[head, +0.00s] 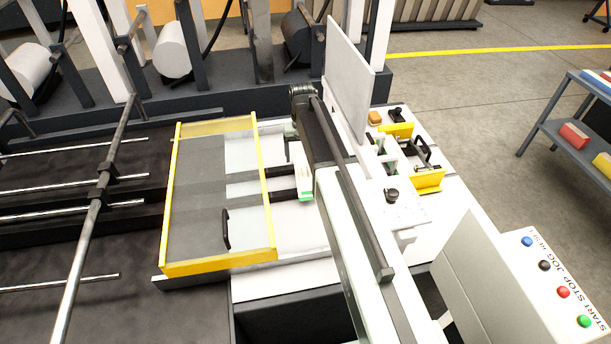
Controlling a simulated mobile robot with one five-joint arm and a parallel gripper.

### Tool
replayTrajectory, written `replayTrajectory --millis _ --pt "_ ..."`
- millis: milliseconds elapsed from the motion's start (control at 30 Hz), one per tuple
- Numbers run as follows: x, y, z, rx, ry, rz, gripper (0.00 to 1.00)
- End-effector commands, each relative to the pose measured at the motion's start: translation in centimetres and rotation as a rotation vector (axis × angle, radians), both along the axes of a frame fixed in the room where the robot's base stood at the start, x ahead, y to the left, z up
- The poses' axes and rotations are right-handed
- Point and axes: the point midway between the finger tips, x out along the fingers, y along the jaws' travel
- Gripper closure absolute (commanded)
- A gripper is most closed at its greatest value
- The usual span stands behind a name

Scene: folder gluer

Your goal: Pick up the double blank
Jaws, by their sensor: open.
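A small stack of white blanks with a green edge (304,188) stands at the feeder, beside the dark roller and belt unit (318,135). I cannot tell from this view whether the double blank is among them. A pale flat surface (295,215) lies under and around the stack.
A yellow-framed guard (268,215) with a dark handle covers the machine left of the stack. An upright grey panel (347,80) and yellow brackets (428,181) stand to the right. A button panel (555,275) is at lower right. Open floor lies beyond.

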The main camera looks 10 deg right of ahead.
Motion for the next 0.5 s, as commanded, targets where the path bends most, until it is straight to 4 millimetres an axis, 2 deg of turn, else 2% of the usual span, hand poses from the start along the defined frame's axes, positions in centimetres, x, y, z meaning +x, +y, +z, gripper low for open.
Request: replayTrajectory --millis 200,367,500 --pt "-0.1 -0.1 -2.8 0.0 0.0 0.0 0.18" --pt "-0.1 -0.2 -2.8 0.0 0.0 0.0 0.18" --pt "0.0 -0.3 -4.4 0.0 0.0 -0.001 0.18"
